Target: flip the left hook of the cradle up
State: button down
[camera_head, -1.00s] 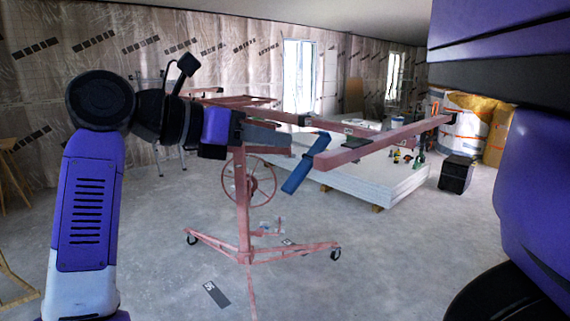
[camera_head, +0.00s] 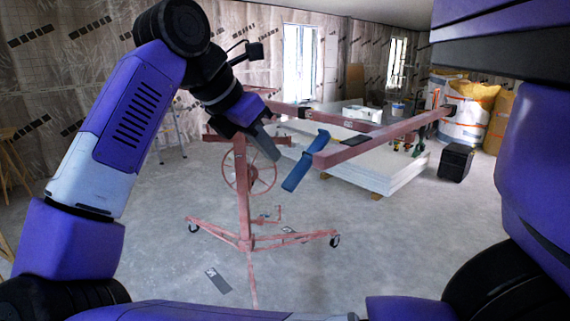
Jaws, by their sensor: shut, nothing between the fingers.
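The panel lift's red cradle (camera_head: 352,149) stands in the middle of the view. The left hook (camera_head: 304,163) is a blue flat bar at the near end of a cradle beam. My gripper (camera_head: 272,148) is shut and empty, tilted down to the right. In the picture its tip is just left of the blue hook, with a small gap; the depth between them is hard to tell.
The lift's mast (camera_head: 242,190), handwheel (camera_head: 262,171) and wheeled tripod base (camera_head: 247,240) stand below the cradle. A stack of white panels (camera_head: 385,170) lies behind. A black box (camera_head: 456,162) stands at right. The concrete floor around the base is mostly clear.

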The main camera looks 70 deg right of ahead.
aim_at(293, 189)
jog(key=p+x, duration=0.2)
jog(key=x, duration=0.5)
jog(key=shift+f, duration=0.15)
